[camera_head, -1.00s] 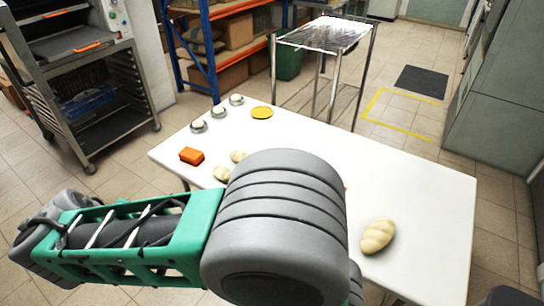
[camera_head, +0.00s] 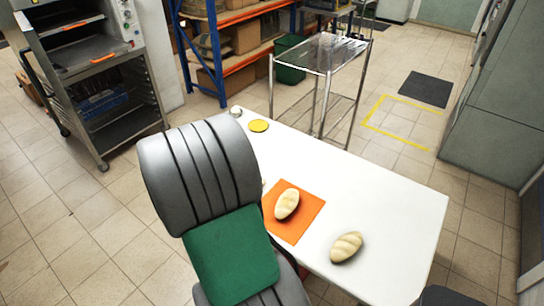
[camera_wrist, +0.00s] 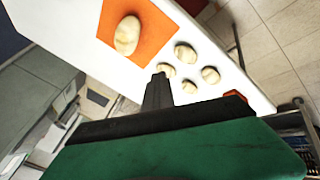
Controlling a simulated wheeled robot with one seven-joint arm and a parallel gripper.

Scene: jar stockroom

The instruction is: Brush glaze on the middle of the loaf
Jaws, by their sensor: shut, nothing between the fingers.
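A pale loaf (camera_head: 286,204) lies on an orange mat (camera_head: 310,222) on the white table (camera_head: 385,200). Loaf (camera_wrist: 127,36) and mat (camera_wrist: 152,44) also show in the wrist view. A second pale loaf (camera_head: 346,247) lies on the bare table to the right of the mat. My gripper (camera_wrist: 160,77) is shut and empty in the wrist view, apart from the loaf on the mat. In the head view my arm hides the left part of the table and my gripper is not seen. I cannot make out a brush in either view.
In the wrist view several small pale buns (camera_wrist: 185,52) lie near my fingers, with a red-orange block (camera_wrist: 235,95) beyond. A yellow disc (camera_head: 258,126) and a small bowl (camera_head: 236,111) stand at the table's far end. A metal rack (camera_head: 322,75) stands behind the table.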

